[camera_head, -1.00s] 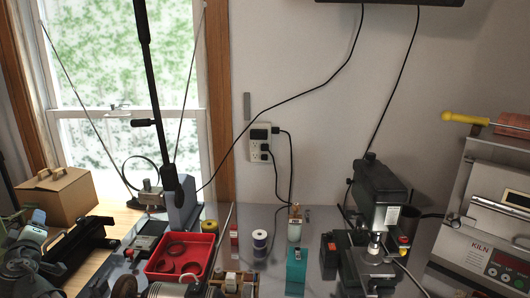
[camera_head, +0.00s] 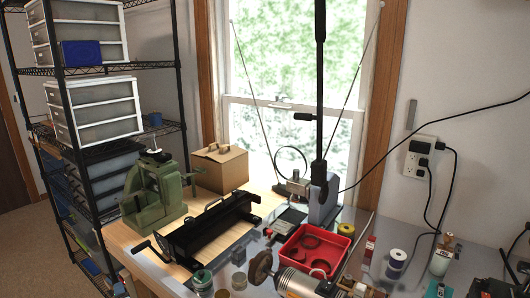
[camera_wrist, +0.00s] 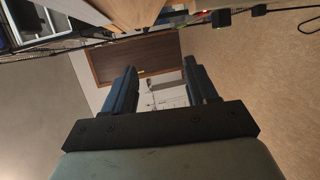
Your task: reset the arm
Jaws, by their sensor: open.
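My gripper (camera_wrist: 162,92) shows in the wrist view, with two dark bluish fingers standing apart from a black crossbar. It is open and nothing is between the fingers. Behind them are a brown door (camera_wrist: 136,57), a pale wall and the tan floor, tilted in the picture. My gripper and arm do not show in the head view, so its distance from the workbench (camera_head: 150,244) cannot be told there.
The workbench carries a green press (camera_head: 157,190), a black machine with a crank (camera_head: 210,232), a cardboard box (camera_head: 221,167), a red tray (camera_head: 342,262) and a motor (camera_head: 298,284). A black wire shelf (camera_head: 120,67) with drawers stands at left. Carpet (camera_head: 28,250) is clear at far left.

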